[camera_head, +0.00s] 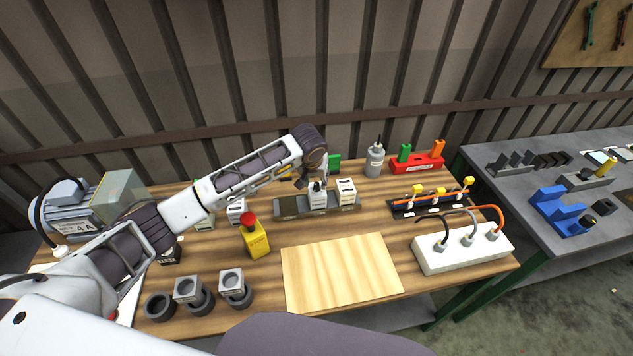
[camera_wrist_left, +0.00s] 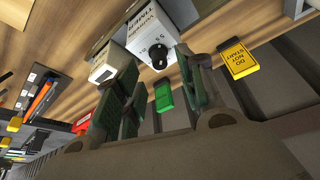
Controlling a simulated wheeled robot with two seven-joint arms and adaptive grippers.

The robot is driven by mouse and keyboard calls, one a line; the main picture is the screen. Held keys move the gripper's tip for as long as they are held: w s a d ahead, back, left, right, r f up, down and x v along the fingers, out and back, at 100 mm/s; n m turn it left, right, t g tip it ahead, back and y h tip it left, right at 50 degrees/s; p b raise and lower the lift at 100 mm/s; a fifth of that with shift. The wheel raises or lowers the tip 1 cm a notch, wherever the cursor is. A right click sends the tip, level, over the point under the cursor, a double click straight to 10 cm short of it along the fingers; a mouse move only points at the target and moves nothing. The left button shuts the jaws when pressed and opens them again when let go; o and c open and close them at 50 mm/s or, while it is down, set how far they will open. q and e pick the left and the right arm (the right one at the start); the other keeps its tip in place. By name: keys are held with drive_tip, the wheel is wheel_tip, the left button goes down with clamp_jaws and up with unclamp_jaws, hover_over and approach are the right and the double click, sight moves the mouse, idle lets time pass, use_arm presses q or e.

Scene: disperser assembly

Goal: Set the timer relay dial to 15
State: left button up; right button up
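The timer relay (camera_wrist_left: 146,32) is a white block marked "TIMER" with a black dial (camera_wrist_left: 157,55) on its face. In the head view the relay (camera_head: 318,201) stands on a grey rail base (camera_head: 288,207) near the table's middle, partly hidden by my left gripper (camera_head: 308,179). In the left wrist view my left gripper (camera_wrist_left: 158,68) is open, with its green-grey fingers apart. The dial appears in the gap between the fingertips; I cannot tell whether either finger touches it. The dial's exact setting is too small to read. My right gripper is not in view.
A second white module (camera_head: 345,191) stands close beside the relay. A yellow box with a red button (camera_head: 256,239) and a pale wooden board (camera_head: 340,271) lie nearer. A grey bottle (camera_head: 375,161) and a red rack (camera_head: 418,164) stand behind to the right.

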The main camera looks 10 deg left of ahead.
sight(317, 183)
use_arm(q)
drive_tip(key=shift+x, duration=1.9)
clamp_jaws()
